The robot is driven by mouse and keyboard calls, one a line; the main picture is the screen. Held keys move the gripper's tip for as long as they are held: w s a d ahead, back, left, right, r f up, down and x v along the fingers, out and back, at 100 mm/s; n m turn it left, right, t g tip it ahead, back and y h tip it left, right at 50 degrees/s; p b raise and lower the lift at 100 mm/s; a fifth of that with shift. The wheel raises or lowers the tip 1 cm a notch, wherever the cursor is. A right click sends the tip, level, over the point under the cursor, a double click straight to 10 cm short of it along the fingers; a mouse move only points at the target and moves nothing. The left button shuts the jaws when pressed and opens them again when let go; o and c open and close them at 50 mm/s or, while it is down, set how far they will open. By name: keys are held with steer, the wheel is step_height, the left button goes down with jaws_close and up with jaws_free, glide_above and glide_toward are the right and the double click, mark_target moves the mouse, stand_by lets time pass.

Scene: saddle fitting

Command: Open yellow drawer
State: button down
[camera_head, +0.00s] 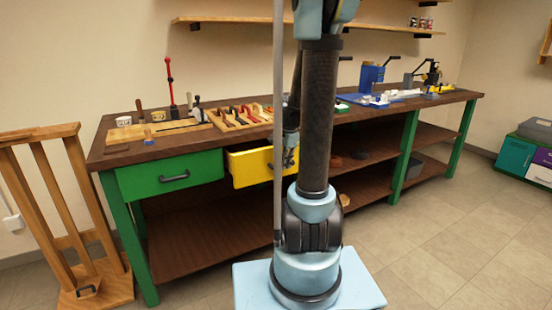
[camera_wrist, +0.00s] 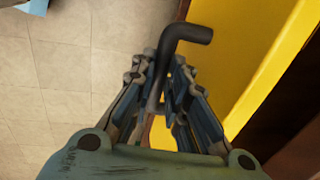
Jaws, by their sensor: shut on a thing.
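The yellow drawer (camera_head: 250,168) sits under the workbench top, right of the green drawer (camera_head: 170,173). Its front stands out from the bench, with a gap showing above it, so it is partly open. My gripper (camera_head: 290,158) is at the right part of its front, partly hidden by my arm in the head view. In the wrist view, my gripper (camera_wrist: 165,70) is shut on the drawer's black handle (camera_wrist: 188,33), whose bent end sticks out past the fingers. The yellow drawer front (camera_wrist: 245,60) fills the area right of the fingers.
The workbench top (camera_head: 135,153) carries a wooden tool tray (camera_head: 238,122), a red clamp tool (camera_head: 171,85) and blue fixtures (camera_head: 371,78). A wooden rack (camera_head: 75,200) stands at the left. Coloured storage boxes (camera_head: 520,158) stand at the right. Tiled floor (camera_head: 460,220) is clear in front.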

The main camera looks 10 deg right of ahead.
steer(key=s+d, duration=0.3)
steer(key=s, duration=0.8)
steer(key=shift+s+d, duration=0.15)
steer(key=shift+d, duration=0.15)
steer(key=c, duration=1.8)
jaws_free()
steer(key=shift+c, duration=0.2)
steer(key=shift+r, duration=0.15)
step_height(320, 180, up, 12)
steer(key=s, duration=0.2)
steer(key=shift+d+f, duration=0.25)
steer(key=shift+d, duration=0.1)
